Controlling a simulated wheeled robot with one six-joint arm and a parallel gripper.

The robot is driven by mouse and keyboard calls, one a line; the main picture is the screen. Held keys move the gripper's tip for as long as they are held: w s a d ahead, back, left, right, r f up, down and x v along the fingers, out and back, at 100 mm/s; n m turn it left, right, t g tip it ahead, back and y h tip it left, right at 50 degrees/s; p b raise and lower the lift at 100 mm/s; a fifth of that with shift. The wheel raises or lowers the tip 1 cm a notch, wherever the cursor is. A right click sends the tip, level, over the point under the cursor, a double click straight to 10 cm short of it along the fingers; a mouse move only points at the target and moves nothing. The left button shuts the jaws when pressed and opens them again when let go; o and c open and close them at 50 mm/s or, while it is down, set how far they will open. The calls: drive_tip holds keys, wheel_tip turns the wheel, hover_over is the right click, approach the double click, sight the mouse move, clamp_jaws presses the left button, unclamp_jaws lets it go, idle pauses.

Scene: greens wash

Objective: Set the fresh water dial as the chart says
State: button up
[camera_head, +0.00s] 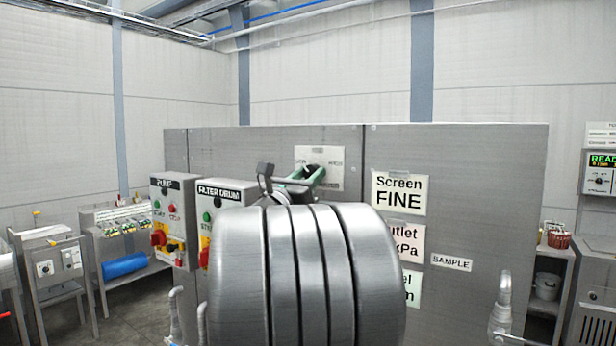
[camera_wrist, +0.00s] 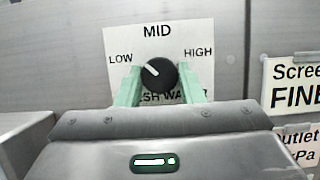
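The fresh water dial is a black round knob (camera_wrist: 160,76) with a white pointer, on a white plate (camera_wrist: 118,40) marked LOW, MID and HIGH. The pointer is tilted up and left, between LOW and MID. My gripper (camera_wrist: 159,80) has its two green fingers on either side of the knob and looks shut on it. The lower lettering of the plate is partly covered by the knob and fingers. In the head view my gripper (camera_head: 303,177) is at the plate (camera_head: 335,160), and my arm hides much of the panel. No settings chart is readable.
Signs reading "Screen FINE" (camera_head: 399,193) and a partly hidden "Outlet kPa" (camera_head: 411,241) hang right of the dial, with a "SAMPLE" label (camera_head: 451,262). PUMP (camera_head: 174,220) and FILTER DRUM (camera_head: 222,198) boxes jut out left. A lit display (camera_head: 602,160) is far right.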

drive_tip(key=c, duration=0.4)
drive_tip(key=shift+f+m+b, duration=0.15)
drive_tip(key=shift+m+b, duration=0.15)
drive_tip(key=shift+b, duration=0.1)
drive_tip(key=m+h+b, duration=0.1)
drive_tip(key=m+g+b, duration=0.1)
drive_tip(key=m+b, duration=0.1)
drive_tip(key=shift+w+a+f+m+g+h, duration=0.1)
drive_tip(key=shift+a+f+m+g+h, duration=0.05)
drive_tip(key=shift+m+g+h, duration=0.2)
drive_tip(key=m+g+b, duration=0.1)
drive_tip(key=m, duration=0.1)
drive_tip(key=m+h+b, duration=0.1)
drive_tip(key=m, duration=0.1)
drive_tip(key=shift+m+g, duration=0.25)
drive_tip(key=shift+g, duration=0.1)
drive_tip(key=shift+r+m+g+h+b, duration=0.2)
drive_tip(key=shift+m+g+b, duration=0.2)
drive_tip(key=shift+m, duration=0.4)
drive_tip(key=shift+r+m+g+h+b, duration=0.15)
drive_tip(key=shift+m+g+b, duration=0.2)
drive_tip(key=shift+m, duration=0.75)
drive_tip(key=o, duration=0.9)
